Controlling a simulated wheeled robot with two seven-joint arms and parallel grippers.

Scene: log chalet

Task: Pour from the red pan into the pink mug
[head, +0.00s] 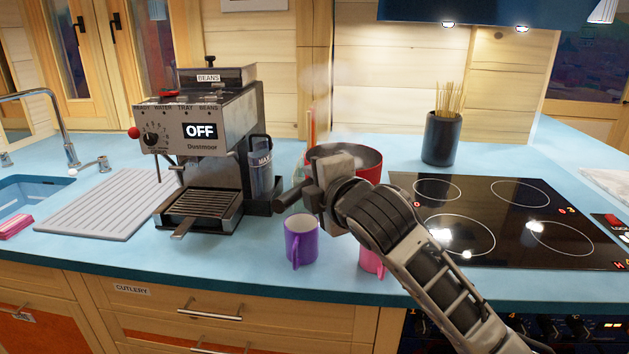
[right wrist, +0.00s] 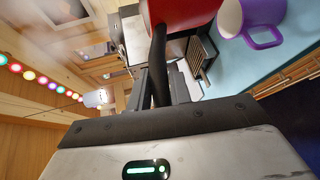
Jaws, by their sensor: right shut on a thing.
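The red pan (head: 372,173) is behind my right gripper in the head view, with its grey inside showing over the rim. It looks roughly level, and faint steam rises above it. My right gripper (head: 322,190) is shut on its black handle; the handle (right wrist: 159,65) runs between the fingers in the right wrist view, where the red pan wall (right wrist: 185,12) also shows. The pink mug (head: 371,262) stands on the counter in front of the pan, mostly hidden by my right arm. Whether anything is in it is hidden. My left gripper is not in view.
A purple mug (head: 301,240) stands left of the pink one; it also shows in the right wrist view (right wrist: 262,18). A coffee machine (head: 205,150) stands to the left, a black hob (head: 500,215) to the right. A dark pot of sticks (head: 440,138) stands behind.

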